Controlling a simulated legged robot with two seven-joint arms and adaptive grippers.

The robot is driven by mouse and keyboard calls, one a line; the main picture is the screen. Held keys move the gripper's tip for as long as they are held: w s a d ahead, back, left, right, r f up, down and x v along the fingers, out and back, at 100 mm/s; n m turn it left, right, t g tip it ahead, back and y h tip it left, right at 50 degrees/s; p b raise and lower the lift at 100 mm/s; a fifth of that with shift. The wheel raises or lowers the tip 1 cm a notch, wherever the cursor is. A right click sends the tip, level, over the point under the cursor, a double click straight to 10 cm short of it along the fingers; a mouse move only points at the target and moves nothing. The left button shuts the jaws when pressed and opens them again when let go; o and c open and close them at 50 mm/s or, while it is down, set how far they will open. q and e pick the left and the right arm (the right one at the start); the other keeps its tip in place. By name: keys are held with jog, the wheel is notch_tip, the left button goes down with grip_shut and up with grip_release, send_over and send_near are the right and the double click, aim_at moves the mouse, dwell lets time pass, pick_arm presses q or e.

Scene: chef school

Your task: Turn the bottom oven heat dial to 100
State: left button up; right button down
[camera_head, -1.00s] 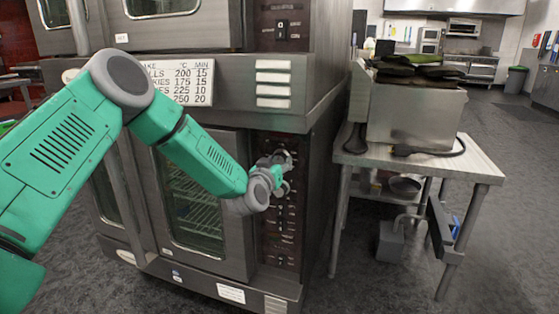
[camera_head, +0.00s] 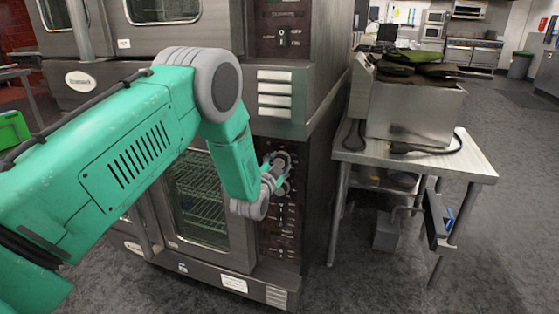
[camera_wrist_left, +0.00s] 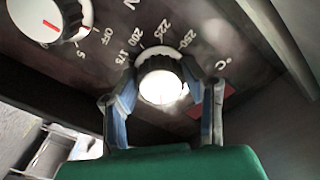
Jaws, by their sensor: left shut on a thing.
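The bottom oven's heat dial (camera_wrist_left: 160,82) is a round knob with a black ribbed edge and a bright white face. In the left wrist view the marks 175, 200, 225 and 250 and a °C sign show around it; its pointer is lost in the glare. My left gripper (camera_head: 278,170) is at the upper part of the lower oven's dark control panel (camera_head: 283,222). In the left wrist view its two fingers (camera_wrist_left: 162,100) are on either side of the dial, shut on it. My right gripper is in neither view.
A second dial (camera_wrist_left: 48,20) with a red line and OFF and 5 marks sits at upper left in the wrist view. A steel table (camera_head: 455,168) with a metal bin (camera_head: 415,112) stands right of the oven. Grey floor is open farther right.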

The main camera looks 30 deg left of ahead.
pick_arm(q)
jog(key=shift+r+m, duration=0.1)
jog(key=shift+m, duration=0.5)
jog(key=o, duration=1.1)
jog(key=shift+w, duration=0.1)
jog(key=shift+o, duration=0.2)
jog(key=shift+w+f, duration=0.1)
jog(key=shift+f, duration=0.1)
jog(key=v, duration=1.2)
